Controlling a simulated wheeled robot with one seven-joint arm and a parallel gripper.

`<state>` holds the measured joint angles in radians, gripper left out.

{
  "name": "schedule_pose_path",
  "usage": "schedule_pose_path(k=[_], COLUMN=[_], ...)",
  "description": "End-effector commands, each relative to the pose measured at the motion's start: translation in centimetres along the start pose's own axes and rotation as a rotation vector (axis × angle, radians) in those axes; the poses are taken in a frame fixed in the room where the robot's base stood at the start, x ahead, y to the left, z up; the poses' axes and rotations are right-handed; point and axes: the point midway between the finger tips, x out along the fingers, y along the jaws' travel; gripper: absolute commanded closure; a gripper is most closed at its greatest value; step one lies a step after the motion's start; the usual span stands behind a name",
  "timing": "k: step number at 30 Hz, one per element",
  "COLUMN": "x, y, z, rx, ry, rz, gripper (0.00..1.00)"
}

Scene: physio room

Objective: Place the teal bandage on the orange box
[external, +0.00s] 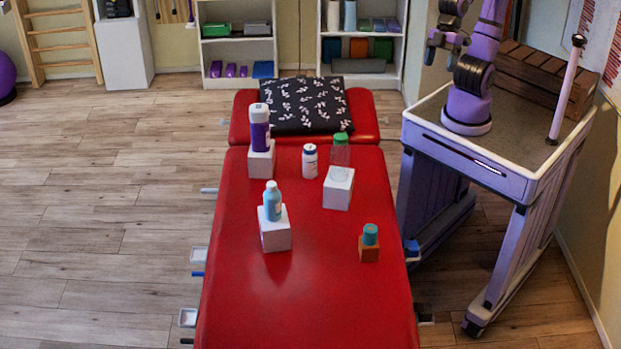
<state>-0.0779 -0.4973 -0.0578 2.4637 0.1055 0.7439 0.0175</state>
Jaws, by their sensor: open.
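The teal bandage (370,234) is a small upright roll. It sits on top of the small orange box (369,253), on the right side of the red treatment table. My gripper (441,48) is at the top right, high up and well away from the bandage and box. It is small in this view; it is open and nothing shows between its fingers.
A patterned pillow (306,104) lies behind. The table's front is clear.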

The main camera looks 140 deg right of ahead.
Motion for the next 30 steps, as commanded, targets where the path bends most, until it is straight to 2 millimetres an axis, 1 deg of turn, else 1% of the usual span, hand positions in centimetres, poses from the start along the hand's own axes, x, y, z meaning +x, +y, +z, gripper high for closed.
schedule_pose_path(k=[1,4,7,11,15,30], x=[-1.3,-3.0,-4.2,-5.1,-5.4,-5.3], y=[0.3,0.7,1.1,1.4,1.5,1.5], z=[1.2,3.4,5.1,6.5,7.0,7.0], rx=[-0.015,-0.042,-0.061,-0.077,-0.082,-0.082], ry=[0.014,0.024,0.030,0.034,0.034,0.034], rz=[0.014,0.043,0.071,0.095,0.105,0.105], gripper=[0.27,0.27,0.27,0.27,0.27,0.27])
